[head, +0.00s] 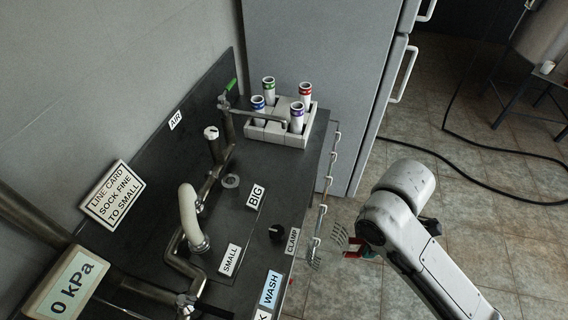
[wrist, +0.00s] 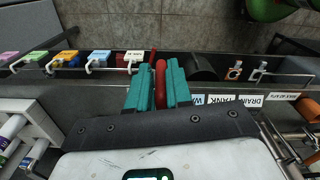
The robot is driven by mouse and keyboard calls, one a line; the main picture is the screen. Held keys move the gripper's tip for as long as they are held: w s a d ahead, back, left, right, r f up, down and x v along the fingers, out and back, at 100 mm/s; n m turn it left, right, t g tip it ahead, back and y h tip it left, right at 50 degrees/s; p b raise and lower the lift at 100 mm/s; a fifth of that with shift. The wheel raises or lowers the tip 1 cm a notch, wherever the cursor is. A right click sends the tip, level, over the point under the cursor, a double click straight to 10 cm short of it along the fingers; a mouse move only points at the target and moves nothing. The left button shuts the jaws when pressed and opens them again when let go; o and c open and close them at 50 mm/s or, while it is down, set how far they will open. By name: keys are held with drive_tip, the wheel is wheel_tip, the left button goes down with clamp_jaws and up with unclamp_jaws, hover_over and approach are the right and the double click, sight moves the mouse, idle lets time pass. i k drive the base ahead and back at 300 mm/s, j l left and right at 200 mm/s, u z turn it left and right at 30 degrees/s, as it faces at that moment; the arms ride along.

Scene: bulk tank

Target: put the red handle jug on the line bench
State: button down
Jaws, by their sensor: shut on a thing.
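My gripper (wrist: 159,84) shows in the wrist view as two teal fingers, shut on a long red handle, the red handle jug (wrist: 160,82). The body of the jug is not clear in either view. In the head view my gripper (head: 359,250) is small and partly hidden by my wrist, with a bit of red at it, just off the front edge of the line bench. The line bench (head: 245,215) is the dark top at left centre, with BIG and SMALL labels, pipes and a knob.
A white rack (head: 283,133) with several colour-banded tubes stands at the bench's far end. Hooks (head: 331,160) line the bench's front edge; coloured tags (wrist: 68,57) show there in the wrist view. A grey cabinet (head: 315,60) stands behind. A black cable (head: 460,160) crosses the tiled floor.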

sight(290, 163)
drive_tip(key=i+j, duration=0.7)
drive_tip(key=i, duration=0.2)
